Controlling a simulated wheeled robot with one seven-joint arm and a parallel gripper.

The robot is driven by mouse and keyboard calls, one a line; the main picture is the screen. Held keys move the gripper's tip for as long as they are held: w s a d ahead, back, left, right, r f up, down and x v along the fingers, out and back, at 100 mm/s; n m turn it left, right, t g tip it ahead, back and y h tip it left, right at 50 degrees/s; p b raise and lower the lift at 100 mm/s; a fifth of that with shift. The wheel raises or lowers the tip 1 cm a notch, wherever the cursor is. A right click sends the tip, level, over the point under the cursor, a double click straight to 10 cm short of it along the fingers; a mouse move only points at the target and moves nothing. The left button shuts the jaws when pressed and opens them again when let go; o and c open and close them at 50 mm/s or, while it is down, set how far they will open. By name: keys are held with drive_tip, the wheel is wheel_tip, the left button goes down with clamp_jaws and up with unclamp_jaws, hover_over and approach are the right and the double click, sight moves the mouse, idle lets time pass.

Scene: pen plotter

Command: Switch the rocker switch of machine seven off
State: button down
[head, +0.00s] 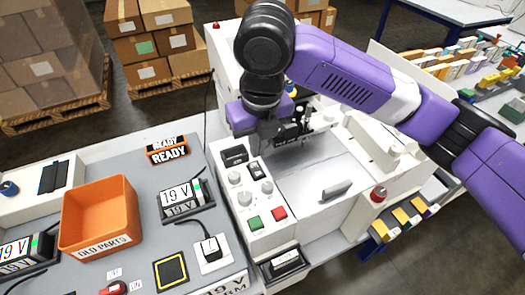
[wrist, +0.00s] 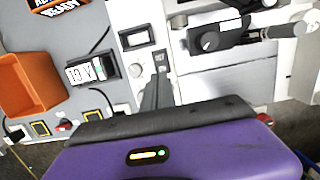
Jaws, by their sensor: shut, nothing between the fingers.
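The white machine's control panel (head: 243,187) is in the middle of the head view. It carries a small black rocker switch (head: 256,170) beside a dark display (head: 235,156). In the wrist view the switch (wrist: 160,60) lies just beyond my fingertips, partly hidden; its on or off position is too small to tell. My gripper (head: 264,144) is over the top of the panel, close to the switch; I cannot tell whether it touches. Its fingers (wrist: 157,82) are shut with nothing between them.
Knobs (head: 245,198), a green button (head: 256,222) and a red button (head: 279,213) sit below the switch. A red stop knob (head: 378,193) is on the machine's right. A 19 V meter (head: 187,198) and an orange bin (head: 97,214) stand on the left.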

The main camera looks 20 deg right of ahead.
wheel_tip(320, 180, up, 7)
drive_tip(key=s, duration=0.1)
drive_tip(key=shift+f+b, duration=0.1)
drive_tip(key=shift+b, duration=0.2)
